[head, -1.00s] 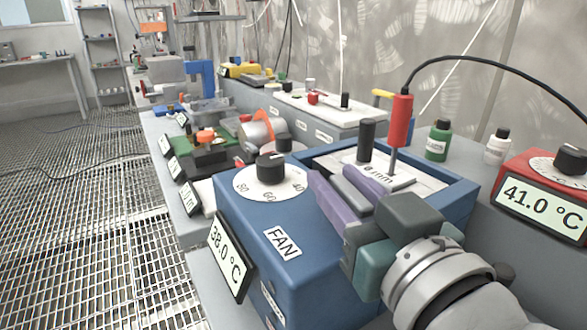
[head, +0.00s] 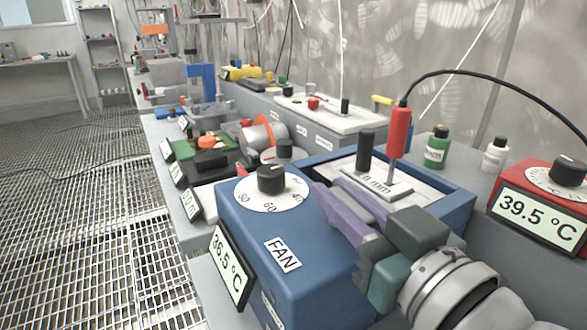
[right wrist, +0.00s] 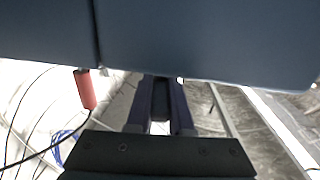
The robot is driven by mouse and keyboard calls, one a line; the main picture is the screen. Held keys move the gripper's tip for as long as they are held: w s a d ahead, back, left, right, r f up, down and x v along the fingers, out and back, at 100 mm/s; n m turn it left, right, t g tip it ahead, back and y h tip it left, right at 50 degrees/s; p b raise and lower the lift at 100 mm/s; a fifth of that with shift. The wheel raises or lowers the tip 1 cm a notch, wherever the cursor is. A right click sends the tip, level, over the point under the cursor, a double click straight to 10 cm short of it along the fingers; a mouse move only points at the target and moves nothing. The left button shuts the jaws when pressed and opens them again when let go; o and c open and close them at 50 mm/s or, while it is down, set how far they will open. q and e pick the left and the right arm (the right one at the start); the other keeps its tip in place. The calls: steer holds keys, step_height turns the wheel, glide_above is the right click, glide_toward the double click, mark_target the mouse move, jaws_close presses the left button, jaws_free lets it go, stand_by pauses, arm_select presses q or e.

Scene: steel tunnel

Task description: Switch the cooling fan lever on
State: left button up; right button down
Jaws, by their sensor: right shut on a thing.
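The blue FAN box (head: 290,222) has a black dial (head: 270,182) on a white scale and a tilted display (head: 231,262) reading 36.5 °C. My right gripper (head: 335,187), with purple fingers, lies along the right part of its top. In the right wrist view the gripper (right wrist: 160,90) has a dark piece between its fingers. It is shut on this piece, which I take to be the fan lever, though the fingers hide most of it. The lever's exact position cannot be told. My left gripper is not in view.
A red probe (head: 399,132) with a black cable and a black cylinder (head: 366,150) stand on a white plate behind my gripper. A red unit (head: 548,188) reading 39.5 °C is at right. Green (head: 437,150) and white (head: 494,155) bottles stand behind.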

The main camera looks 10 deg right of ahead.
mark_target(376, 224)
steer(key=shift+d+r+n+y, duration=0.1)
steer(key=shift+r+n+y, duration=0.1)
steer(key=shift+n+y, duration=0.3)
steer(key=shift+f+g+y+p, duration=0.15)
steer(key=shift+g+y+p, duration=0.15)
steer(key=shift+y, duration=0.2)
steer(key=c, duration=0.8)
jaws_free()
steer(key=v, duration=1)
